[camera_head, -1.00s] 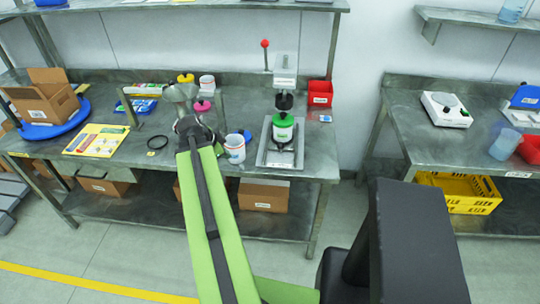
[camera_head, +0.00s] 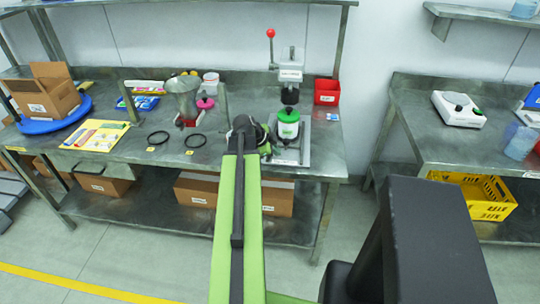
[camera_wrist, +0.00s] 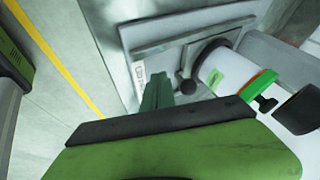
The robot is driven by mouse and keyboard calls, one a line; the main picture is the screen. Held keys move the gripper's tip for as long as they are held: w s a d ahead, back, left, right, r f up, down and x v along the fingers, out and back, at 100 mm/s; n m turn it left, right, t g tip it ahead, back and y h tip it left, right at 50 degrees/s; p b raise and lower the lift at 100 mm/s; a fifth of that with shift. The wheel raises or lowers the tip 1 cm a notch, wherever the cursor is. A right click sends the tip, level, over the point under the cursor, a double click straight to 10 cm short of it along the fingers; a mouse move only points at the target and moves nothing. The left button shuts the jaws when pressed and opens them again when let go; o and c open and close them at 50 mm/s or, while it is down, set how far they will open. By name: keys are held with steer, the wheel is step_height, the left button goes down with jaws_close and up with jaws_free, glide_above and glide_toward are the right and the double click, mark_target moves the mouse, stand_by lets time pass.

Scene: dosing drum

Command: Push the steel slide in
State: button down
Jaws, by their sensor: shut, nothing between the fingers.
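The dosing drum (camera_head: 288,129), white with a green band, stands on a steel base plate (camera_head: 299,156); it also shows tilted in the wrist view (camera_wrist: 222,68). A dark knob (camera_wrist: 187,84) on a short stem sticks out low at the drum's near side; I take it as the end of the steel slide, whose plate I cannot make out. My gripper (camera_wrist: 156,92) is shut and empty, its green fingers beside the knob. Whether they touch it I cannot tell. In the head view my gripper (camera_head: 266,148) is just left of the drum, largely hidden by my arm.
A press column with a red-knobbed lever (camera_head: 271,33) rises behind the drum. A red bin (camera_head: 327,92) stands behind right. Bench right of the base plate is mostly clear.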

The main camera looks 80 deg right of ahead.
mark_target(281, 138)
steer(key=d, duration=0.2)
steer(key=d+f, duration=0.1)
steer(key=d, duration=0.1)
steer(key=shift+d, duration=0.2)
steer(key=shift+d+f, duration=0.15)
steer(key=shift+d, duration=0.15)
steer(key=shift+a, duration=0.2)
steer(key=shift+d, duration=0.15)
steer(key=d, duration=0.4)
steer(key=shift+w+d, duration=0.35)
steer(key=shift+d, duration=0.05)
steer(key=shift+r, duration=0.2)
